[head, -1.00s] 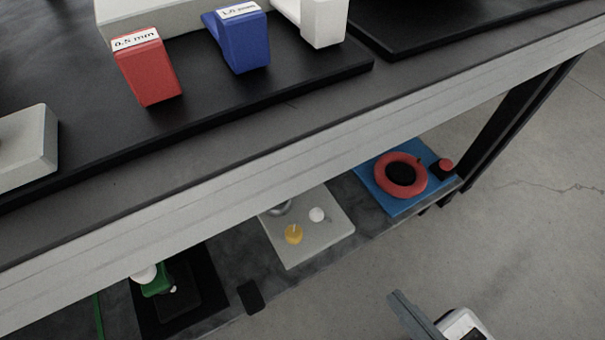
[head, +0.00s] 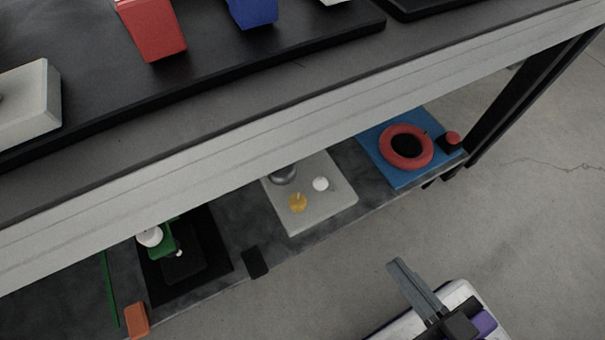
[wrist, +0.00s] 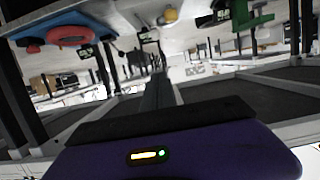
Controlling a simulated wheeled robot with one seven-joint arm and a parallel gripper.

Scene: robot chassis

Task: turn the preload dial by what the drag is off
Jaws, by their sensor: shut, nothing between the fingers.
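On the lower shelf, a red ring-shaped wheel (head: 383,148) with a dark centre sits on a blue plate (head: 400,183). A small red knob (head: 453,138) on a black block is beside it. A grey plate (head: 318,217) carries a yellow knob (head: 298,202), a white knob (head: 320,184) and a dark metallic round part (head: 283,175). I cannot tell which of these is the preload dial; no drag reading is legible. My gripper (head: 398,268) is shut and empty, in front of the shelf and apart from it. In the wrist view its fingers (wrist: 158,92) point forward.
A green fixture (head: 163,241) stands on a black plate at the shelf's left, near an orange block (head: 137,320). The bench top above holds a red block (head: 153,30) and a blue block (head: 253,12). The bench edge overhangs the shelf. Open floor (head: 540,240) lies to the right.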

